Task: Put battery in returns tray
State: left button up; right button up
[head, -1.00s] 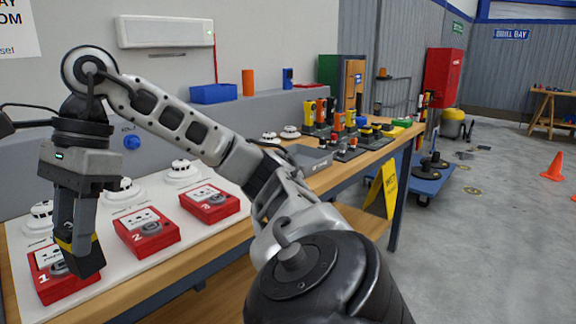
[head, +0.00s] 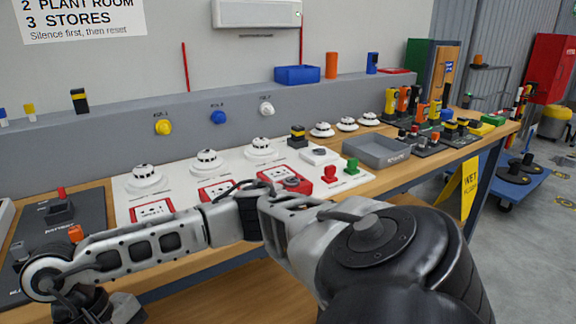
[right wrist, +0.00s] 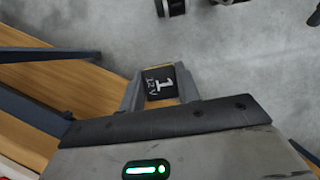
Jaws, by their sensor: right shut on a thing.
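My right gripper (right wrist: 161,98) is shut on a black battery (right wrist: 158,84) marked "1 12V", seen from its labelled end in the right wrist view. Grey floor shows beyond the battery. In the head view my right arm reaches across to the lower left; its wrist is cut off by the bottom edge, so the fingers and held battery are hidden there. The grey returns tray (head: 377,151) sits on the bench right of the white panel, with a small label on its front. It looks empty. My left gripper is out of view.
Round white detectors (head: 206,160) and red call points (head: 285,180) stand on the white panel. A black-and-yellow block (head: 297,136) stands near the tray's left, with red (head: 330,174) and green (head: 351,167) pieces in front. Tools crowd the bench's far right.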

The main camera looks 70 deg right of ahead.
aim_at(376, 154)
jog(key=u, duration=1.95)
jog(key=k, duration=2.75)
jog(key=z, duration=2)
